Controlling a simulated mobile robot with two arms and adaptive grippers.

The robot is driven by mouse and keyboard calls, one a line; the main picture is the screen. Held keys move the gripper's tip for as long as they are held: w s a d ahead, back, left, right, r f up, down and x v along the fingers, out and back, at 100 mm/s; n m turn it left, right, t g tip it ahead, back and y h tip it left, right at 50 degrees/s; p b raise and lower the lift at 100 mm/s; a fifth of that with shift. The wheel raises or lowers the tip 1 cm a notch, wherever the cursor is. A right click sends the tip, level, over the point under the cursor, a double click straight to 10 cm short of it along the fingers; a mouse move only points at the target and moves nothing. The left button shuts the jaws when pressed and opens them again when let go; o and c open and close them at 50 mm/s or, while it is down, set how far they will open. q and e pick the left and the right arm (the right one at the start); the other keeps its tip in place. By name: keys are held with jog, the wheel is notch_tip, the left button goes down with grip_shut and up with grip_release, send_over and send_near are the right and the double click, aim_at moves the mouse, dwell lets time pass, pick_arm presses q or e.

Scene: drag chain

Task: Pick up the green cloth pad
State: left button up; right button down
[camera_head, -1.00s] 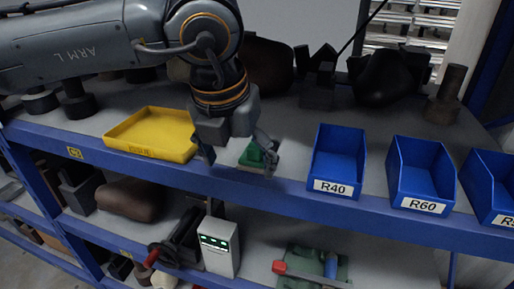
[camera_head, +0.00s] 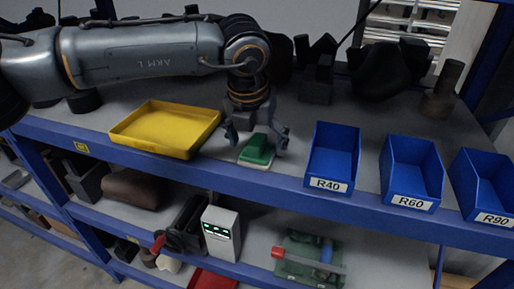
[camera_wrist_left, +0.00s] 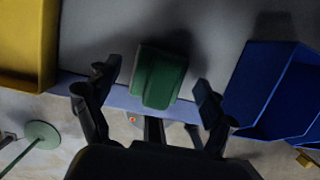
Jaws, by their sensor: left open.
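The green cloth pad (camera_head: 257,149) sits on a pale base on the upper shelf, between the yellow tray and the blue R40 bin. In the left wrist view the green pad (camera_wrist_left: 159,77) shows near the middle, ahead of and between the fingers. My left gripper (camera_head: 256,142) is open over the pad, one finger on each side of it. Its spread fingers also show in the left wrist view (camera_wrist_left: 155,80), apart from the pad. Nothing is held. My right gripper is not in view.
A yellow tray (camera_head: 203,141) stands left of the pad. Blue bins R40 (camera_head: 331,171), R60 (camera_head: 408,188) and R90 (camera_head: 487,205) stand to the right along the shelf edge (camera_head: 290,199). Dark parts (camera_head: 385,72) lie at the back. A lower shelf holds several items.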

pick_arm(q)
jog(key=c, duration=1.2)
jog(key=shift+c, duration=0.3)
jog(key=shift+r, duration=0.15)
